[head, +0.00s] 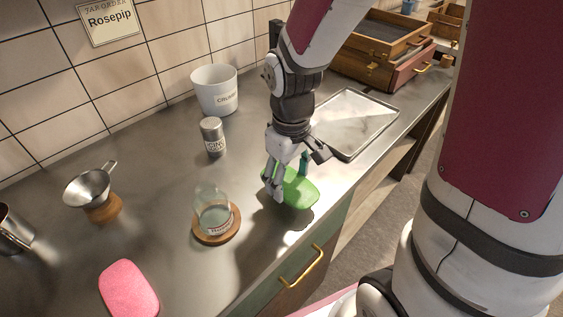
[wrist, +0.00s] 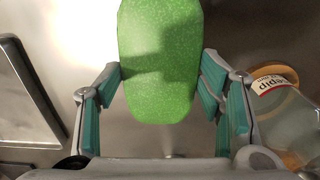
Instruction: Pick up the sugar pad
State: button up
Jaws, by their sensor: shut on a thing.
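A green speckled pad (head: 302,190) with rounded corners is in my gripper (head: 288,183), near the front edge of the counter. In the wrist view the green pad (wrist: 160,60) lies between the two teal-lined fingers of my gripper (wrist: 163,90), which are shut on its sides. A shadow below the pad suggests it is slightly above the counter. A pink pad (head: 129,289) of similar shape lies on the counter at the lower left, apart from my gripper. No lettering shows on either pad, so I cannot tell by a label which is the sugar pad.
A glass jar (head: 214,213) stands on a round wooden coaster left of my gripper. A shaker (head: 213,137), a white bucket (head: 214,90) and a metal funnel (head: 90,187) stand further back. A metal tray (head: 355,122) lies at right, before wooden drawers (head: 375,55).

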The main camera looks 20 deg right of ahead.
aim_at(301, 207)
jog(key=s, duration=0.2)
jog(key=s+p, duration=0.1)
jog(key=s, duration=0.1)
jog(key=s+r+p, duration=0.1)
jog(key=s, duration=0.1)
jog(key=shift+s+a, duration=0.2)
jog(key=shift+s, duration=0.05)
jog(key=shift+w+r+p, duration=0.1)
jog(key=shift+p, duration=0.9)
jog(key=shift+r+p, duration=0.1)
jog(key=shift+p, duration=0.35)
jog(key=shift+r+p, duration=0.1)
jog(key=shift+p, duration=0.55)
jog(key=shift+s+p, duration=0.25)
jog(key=shift+p, duration=0.4)
jog(key=s+p, duration=0.1)
jog(key=p, duration=0.3)
jog(key=shift+s, duration=0.15)
jog(key=shift+s+a+f+p, duration=0.1)
jog(key=shift+s+f+p, duration=0.25)
jog(key=shift+p, duration=0.35)
